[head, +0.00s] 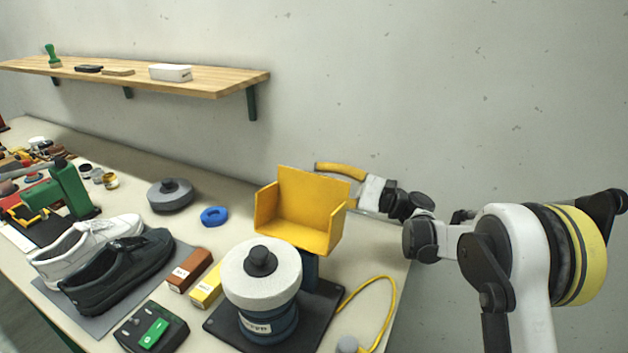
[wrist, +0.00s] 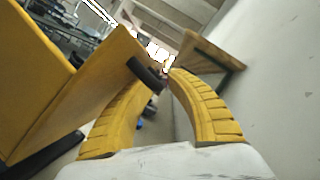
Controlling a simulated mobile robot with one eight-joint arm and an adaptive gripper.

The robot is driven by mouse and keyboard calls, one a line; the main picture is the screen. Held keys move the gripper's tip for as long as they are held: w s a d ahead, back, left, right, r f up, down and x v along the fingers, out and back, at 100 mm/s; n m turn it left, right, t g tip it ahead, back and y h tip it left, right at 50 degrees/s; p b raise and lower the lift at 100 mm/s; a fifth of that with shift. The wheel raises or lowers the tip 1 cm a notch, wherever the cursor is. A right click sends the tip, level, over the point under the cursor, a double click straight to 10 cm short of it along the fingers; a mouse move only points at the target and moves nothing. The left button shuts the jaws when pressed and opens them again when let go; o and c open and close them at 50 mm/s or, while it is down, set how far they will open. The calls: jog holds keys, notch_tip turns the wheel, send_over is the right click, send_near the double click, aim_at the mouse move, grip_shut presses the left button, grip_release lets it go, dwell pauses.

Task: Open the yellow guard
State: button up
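The yellow guard (head: 306,206) is a folded plate with side walls, on the machine behind the round white wheel (head: 261,274). It stands up and back, leaving the wheel's top uncovered. In the wrist view the guard (wrist: 85,95) fills the left side, with a short dark bar (wrist: 147,73) at its edge. My gripper (head: 322,168) is just behind the guard's upper right edge. In the wrist view my gripper's curved yellow fingers (wrist: 163,82) have a narrow gap between their tips. The bar overlaps the left fingertip; I cannot tell if they touch.
A grey wall rises close behind my gripper. A wooden shelf (head: 215,82) hangs at the upper left. A yellow cable (head: 391,300) loops right of the machine.

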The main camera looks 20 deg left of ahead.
aim_at(305, 195)
jog(key=shift+a+r, duration=0.15)
jog(key=shift+a, duration=0.25)
grip_shut()
jog(key=s+r+n+p, duration=0.1)
jog(key=s+r+n, duration=0.1)
jog(key=s+r+n+h+p, duration=0.1)
jog(key=s+r+p, duration=0.1)
jog(key=shift+a+r+n+g+p, duration=0.15)
jog(key=shift+r+n+g+p, duration=0.15)
jog(key=shift+r+n+g, duration=0.1)
jog(key=shift+s+r, duration=0.15)
jog(key=shift+s, duration=0.2)
